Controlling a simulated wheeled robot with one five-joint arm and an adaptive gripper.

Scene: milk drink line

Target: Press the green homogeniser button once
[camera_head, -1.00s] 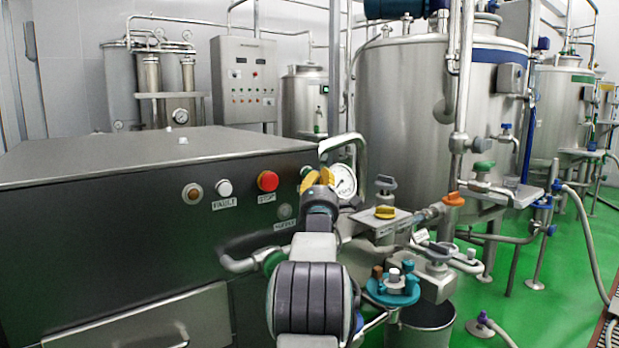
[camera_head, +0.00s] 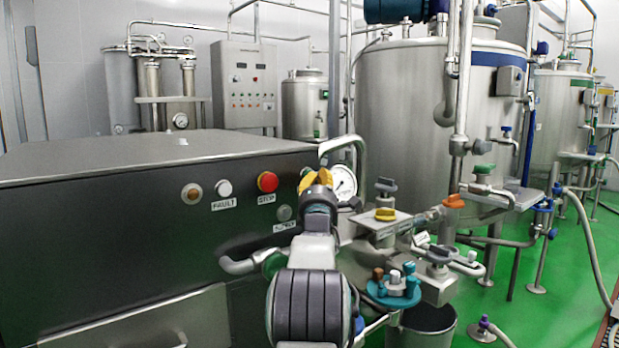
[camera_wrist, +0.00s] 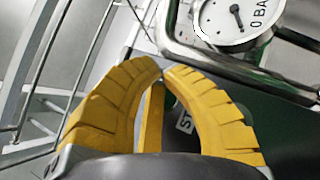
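My gripper (camera_head: 316,179) has yellow fingers and is in front of the homogeniser's dark front panel (camera_head: 120,235), right of the red STOP button (camera_head: 267,181). In the wrist view my gripper (camera_wrist: 161,70) is shut, its curved fingertips nearly meeting, with nothing visible held. A partly covered label beginning "ST" (camera_wrist: 185,122) shows between the fingers. The green button cannot be made out clearly; a small greenish patch shows between the fingers in the wrist view. I cannot tell whether the fingertips touch anything.
A white FAULT lamp (camera_head: 223,188) and an amber lamp (camera_head: 191,194) are left of STOP. A pressure gauge (camera_head: 343,183) and a bent steel pipe (camera_head: 362,155) stand close right of my gripper. A handle bar (camera_head: 240,266) juts from the panel below. Valves fill the right.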

